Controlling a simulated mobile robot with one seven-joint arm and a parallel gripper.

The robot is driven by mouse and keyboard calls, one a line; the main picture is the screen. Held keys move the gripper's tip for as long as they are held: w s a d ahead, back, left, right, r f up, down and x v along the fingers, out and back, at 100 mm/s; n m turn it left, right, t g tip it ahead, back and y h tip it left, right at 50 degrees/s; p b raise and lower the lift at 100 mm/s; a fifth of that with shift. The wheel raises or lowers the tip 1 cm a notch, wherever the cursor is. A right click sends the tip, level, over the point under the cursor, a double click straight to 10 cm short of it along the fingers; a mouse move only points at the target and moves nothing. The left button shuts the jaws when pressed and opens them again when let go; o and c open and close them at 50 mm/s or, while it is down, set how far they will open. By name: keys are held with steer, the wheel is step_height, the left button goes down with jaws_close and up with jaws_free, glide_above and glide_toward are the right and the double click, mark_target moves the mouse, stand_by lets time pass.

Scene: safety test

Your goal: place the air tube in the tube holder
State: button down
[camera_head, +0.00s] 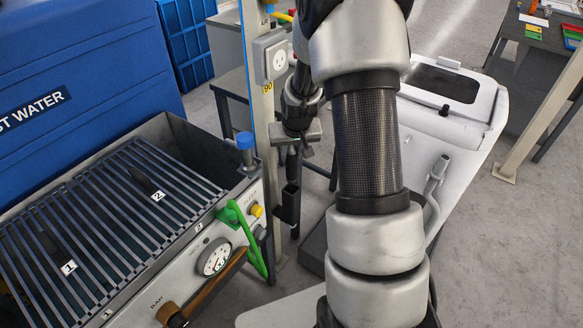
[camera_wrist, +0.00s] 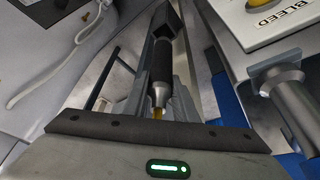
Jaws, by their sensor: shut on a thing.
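The air tube, a dark cylinder with a silver collar and brass end, is between my gripper's fingers in the wrist view (camera_wrist: 160,78). In the head view, part of it shows as a dark rod (camera_head: 292,165) pointing down below my gripper (camera_head: 296,150). My gripper is shut on it. A black, square-sided open holder, which looks like the tube holder (camera_head: 289,207), is on the post side just below the tube. In the wrist view, the holder (camera_wrist: 172,16) lies in line with the tube's far end. I cannot tell whether that end is inside it.
A grill-topped test bench (camera_head: 110,215) with a gauge (camera_head: 214,257) and green handle (camera_head: 256,250) stands left. A post (camera_head: 262,110) with a socket box (camera_head: 271,56) is close beside my gripper. A white machine (camera_head: 455,120) stands right.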

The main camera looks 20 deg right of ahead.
mark_target(292, 164)
steer(key=shift+w+f+b, duration=0.1)
steer(key=shift+f+b, duration=0.3)
steer(key=shift+f, duration=2.05)
steer(key=c, duration=1.4)
jaws_free()
